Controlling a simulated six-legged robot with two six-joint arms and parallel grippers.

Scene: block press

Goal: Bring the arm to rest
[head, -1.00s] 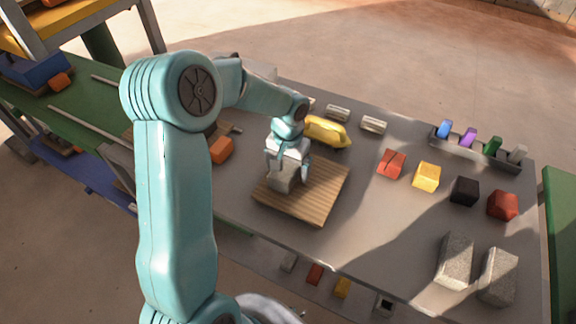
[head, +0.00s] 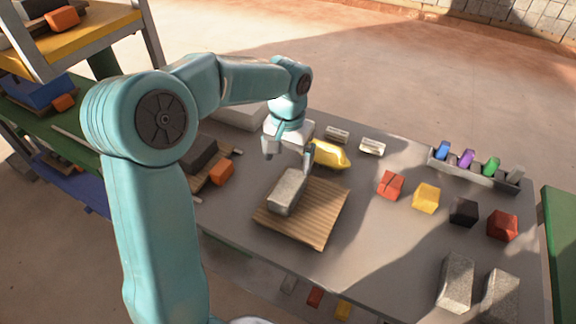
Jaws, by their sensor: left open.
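My left gripper (head: 288,154) is open and empty in the head view. It hangs above the grey table, higher than a grey block (head: 288,191) and apart from it. The grey block lies on a ribbed tan wooden board (head: 318,222) on the table (head: 370,236). My left arm comes in from the left and bends over the table. My right gripper is not in view.
A yellow object (head: 330,155) lies close behind the gripper. Orange (head: 391,185), yellow (head: 426,198), black (head: 464,211) and red (head: 502,225) blocks stand to the right. A rack (head: 475,174) holds coloured pieces. Two speckled blocks stand at front right.

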